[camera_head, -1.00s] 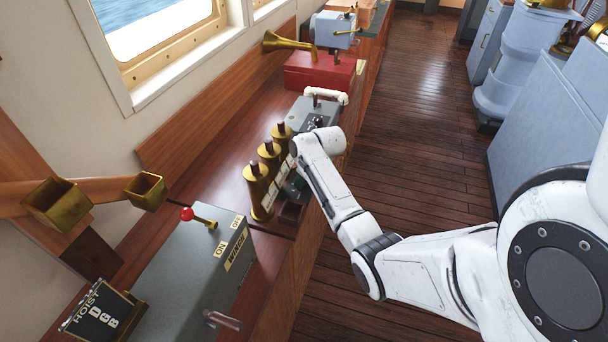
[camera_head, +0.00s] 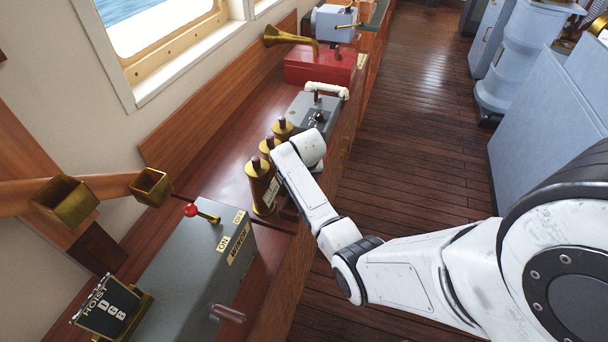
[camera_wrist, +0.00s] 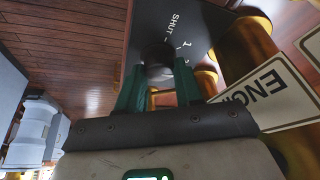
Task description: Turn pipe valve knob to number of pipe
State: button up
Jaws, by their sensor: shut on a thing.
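In the wrist view, my gripper (camera_wrist: 160,84) has its green fingers closed around a dark round knob (camera_wrist: 157,54). The knob stands in front of a dark dial plate (camera_wrist: 188,22) marked "SHUT" and "1"; other markings are hidden or unclear. Brass pipes (camera_wrist: 238,50) stand beside the plate, with a white label (camera_wrist: 268,92) reading "ENG", partly cut off. In the head view, three brass pipes with dark tops (camera_head: 258,186) stand in a row on the wooden ledge. My wrist hides the gripper and the held knob there.
A grey box with a dial (camera_head: 318,116) and a red box (camera_head: 320,68) stand farther along the ledge (camera_head: 205,150). A grey box with a red-tipped lever (camera_head: 204,216) stands nearer. Open floor (camera_head: 420,110) lies to the right.

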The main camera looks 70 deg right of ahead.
dwell(0.4)
jog(key=o, duration=1)
jog(key=shift+o, duration=0.2)
jog(key=shift+r, duration=0.15)
jog(key=v, duration=1)
jog(key=shift+a+r, duration=0.2)
jog(key=shift+r, duration=0.05)
